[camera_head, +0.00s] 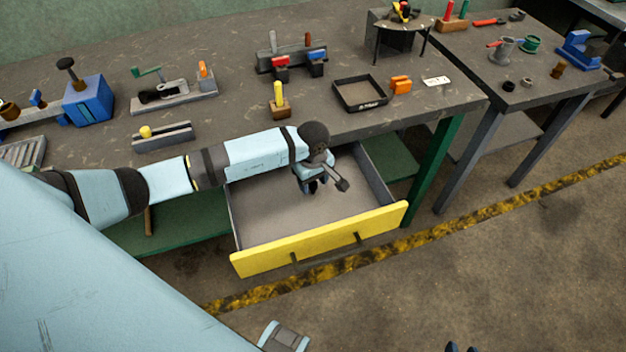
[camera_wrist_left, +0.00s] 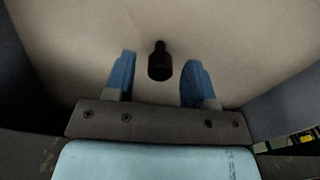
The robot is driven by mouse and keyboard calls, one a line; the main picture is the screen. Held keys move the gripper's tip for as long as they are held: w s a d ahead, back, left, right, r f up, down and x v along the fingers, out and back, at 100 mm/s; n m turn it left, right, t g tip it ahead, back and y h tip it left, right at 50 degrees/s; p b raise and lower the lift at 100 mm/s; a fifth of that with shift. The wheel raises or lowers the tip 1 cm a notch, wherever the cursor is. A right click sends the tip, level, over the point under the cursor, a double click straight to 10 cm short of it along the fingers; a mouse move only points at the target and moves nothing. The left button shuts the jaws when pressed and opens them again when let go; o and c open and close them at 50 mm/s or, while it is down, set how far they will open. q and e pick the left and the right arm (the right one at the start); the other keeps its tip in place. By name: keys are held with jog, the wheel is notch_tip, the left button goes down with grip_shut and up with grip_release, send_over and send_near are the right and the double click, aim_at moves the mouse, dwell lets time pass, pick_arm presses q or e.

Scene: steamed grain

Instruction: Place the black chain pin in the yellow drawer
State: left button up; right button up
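The yellow drawer (camera_head: 320,240) is pulled out from under the workbench, and its grey inside shows. My left gripper (camera_head: 316,186) is inside the drawer's outline, pointing down. In the left wrist view its two blue fingers (camera_wrist_left: 160,78) are apart. The black chain pin (camera_wrist_left: 159,62) shows between and slightly beyond the fingertips, touching neither finger, against the pale drawer floor. In the head view the pin is hidden by the gripper. Two dark blue tips at the bottom edge look like my right gripper (camera_head: 463,348); they stand apart with nothing visible between them.
The workbench top (camera_head: 225,125) above holds a black tray (camera_head: 360,93), orange blocks (camera_head: 400,84), a yellow-handled tool (camera_head: 279,100) and a blue block (camera_head: 88,101). The floor before the drawer is clear.

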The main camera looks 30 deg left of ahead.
aim_at(313, 183)
pick_arm(q)
jog(key=shift+r, duration=0.1)
jog(key=shift+r, duration=0.3)
notch_tip(313, 183, up, 12)
jog(key=shift+f, duration=0.2)
dwell(0.5)
